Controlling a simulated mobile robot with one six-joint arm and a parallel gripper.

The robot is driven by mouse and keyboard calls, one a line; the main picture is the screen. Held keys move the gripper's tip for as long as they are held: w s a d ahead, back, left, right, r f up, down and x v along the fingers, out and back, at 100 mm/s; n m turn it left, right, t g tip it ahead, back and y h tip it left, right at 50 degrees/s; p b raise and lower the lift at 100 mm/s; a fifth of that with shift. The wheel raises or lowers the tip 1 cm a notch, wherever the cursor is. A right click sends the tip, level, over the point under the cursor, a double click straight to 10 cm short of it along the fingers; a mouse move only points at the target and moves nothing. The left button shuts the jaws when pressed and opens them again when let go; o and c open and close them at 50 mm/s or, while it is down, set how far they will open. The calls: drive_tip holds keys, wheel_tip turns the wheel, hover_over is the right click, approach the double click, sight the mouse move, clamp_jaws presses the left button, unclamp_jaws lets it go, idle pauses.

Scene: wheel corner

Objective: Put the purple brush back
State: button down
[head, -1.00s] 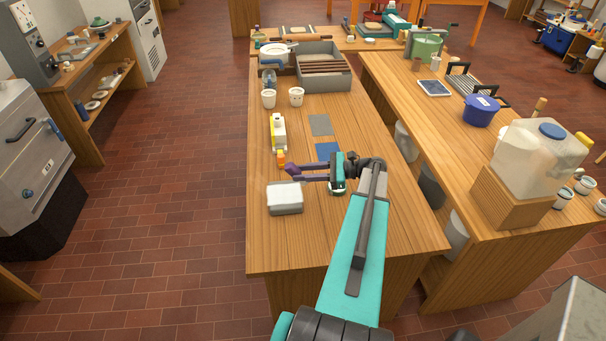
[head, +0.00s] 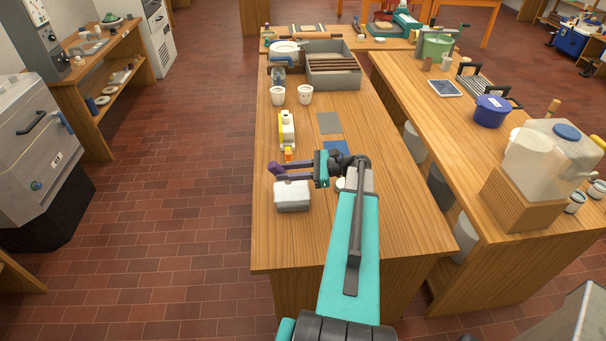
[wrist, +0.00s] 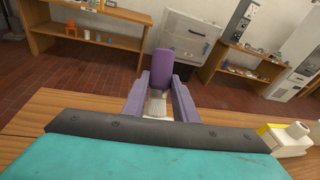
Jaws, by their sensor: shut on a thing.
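The purple brush (wrist: 163,65) is between the fingers of my gripper (wrist: 158,106) in the wrist view. Its purple end points up and away, and its pale bristle part (wrist: 156,103) sits between the purple fingers. In the head view my gripper (head: 284,170) reaches left over the near part of the wooden bench, just behind a white-topped grey block. The brush (head: 274,169) shows there only as a small purple shape at the fingertips. Its lower end is hard to make out.
The white-topped block (head: 292,196) lies close in front of my gripper. The bench's near end is clear.

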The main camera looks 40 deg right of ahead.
drive_tip(key=w+a+n+g+y+b, duration=0.1)
drive_tip(key=w+a+b, duration=0.1)
drive_tip(key=a, duration=1)
drive_tip(key=w+a+n+g+y+b, duration=0.1)
drive_tip(key=w+a+b, duration=0.2)
drive_tip(key=a, duration=0.9)
drive_tip(key=w+a+b, duration=0.2)
drive_tip(key=w+a, duration=0.3)
drive_tip(key=a, duration=0.8)
drive_tip(key=shift+w+r+n+g+y, duration=0.15)
drive_tip(key=shift+r+n+g+y, duration=0.15)
drive_tip(key=shift+n+g+y, duration=0.1)
drive_tip(key=shift+a, duration=0.1)
